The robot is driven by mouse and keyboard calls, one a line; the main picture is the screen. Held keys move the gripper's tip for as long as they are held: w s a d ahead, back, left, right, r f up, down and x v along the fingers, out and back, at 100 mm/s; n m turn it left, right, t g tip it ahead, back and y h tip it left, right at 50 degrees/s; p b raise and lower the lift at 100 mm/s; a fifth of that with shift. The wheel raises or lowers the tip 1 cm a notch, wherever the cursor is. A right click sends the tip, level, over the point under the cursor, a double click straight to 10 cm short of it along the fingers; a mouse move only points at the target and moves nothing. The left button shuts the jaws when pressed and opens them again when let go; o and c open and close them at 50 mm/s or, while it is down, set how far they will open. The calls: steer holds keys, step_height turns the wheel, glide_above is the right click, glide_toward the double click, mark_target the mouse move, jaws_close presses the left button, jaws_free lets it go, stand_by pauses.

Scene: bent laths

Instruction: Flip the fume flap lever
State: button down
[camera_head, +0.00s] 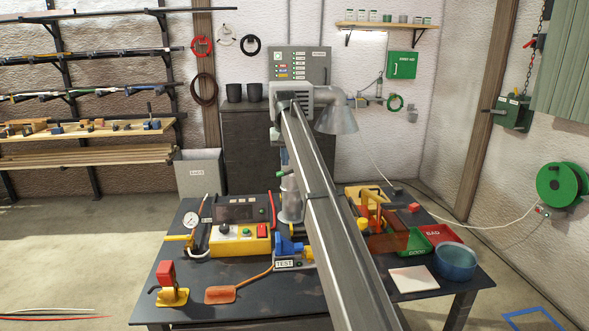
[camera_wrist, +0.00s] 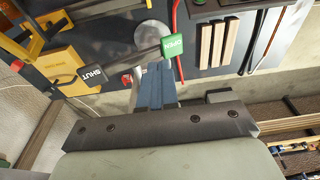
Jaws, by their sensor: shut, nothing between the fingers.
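A green plate marked OPEN (camera_wrist: 172,46) shows in the wrist view right by my fingertips, overlapping the tip of the right finger. A dark plate marked SHUT (camera_wrist: 90,75) is to its left. In the head view a green tip (camera_head: 281,174) shows on the grey upright pipe (camera_head: 291,203), and my arm hides most of the gripper.
The dark bench (camera_head: 225,312) holds a yellow control box (camera_head: 240,245), a blue TEST fixture (camera_head: 287,248), red and green bins (camera_head: 440,234) and a blue bowl (camera_head: 455,262). A grey hood (camera_head: 337,118) hangs behind my arm. Wooden strips (camera_wrist: 220,42) lie right in the wrist view.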

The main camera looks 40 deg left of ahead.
mark_target(286, 172)
step_height(286, 172, up, 6)
stand_by(0.8)
steer(key=shift+f, duration=0.1)
stand_by(0.3)
